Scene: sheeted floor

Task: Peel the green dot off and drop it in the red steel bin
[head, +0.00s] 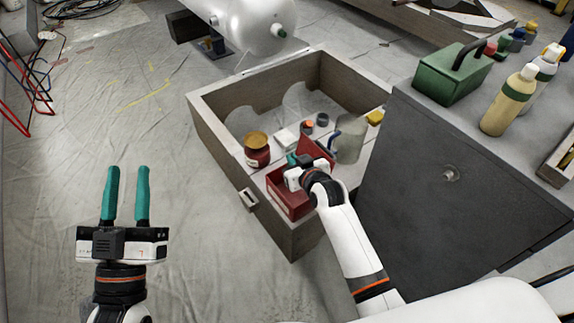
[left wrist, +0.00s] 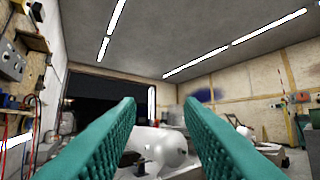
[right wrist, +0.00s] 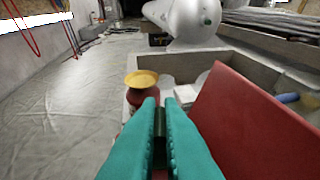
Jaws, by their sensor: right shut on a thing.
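A red open box (head: 285,197), the only red bin-like thing I see, stands in the near corner of the wooden crate. Its red panel stands raised, and shows large at the right in the right wrist view (right wrist: 250,130). My right gripper (right wrist: 162,106) is over the red box, shut on a small dark green thing (right wrist: 160,124). Its fingers hide most of that thing, so I cannot tell if it is the dot. A small green spot (head: 282,34) shows on the white tank's end. My left gripper (head: 127,172) is open and empty above the floor at left.
The wooden crate (head: 213,135) also holds a red jar with a yellow lid (head: 257,150), a clear jug (head: 350,138) and small items. A grey cabinet (head: 440,170) at right carries a green toolbox (head: 452,75) and bottles.

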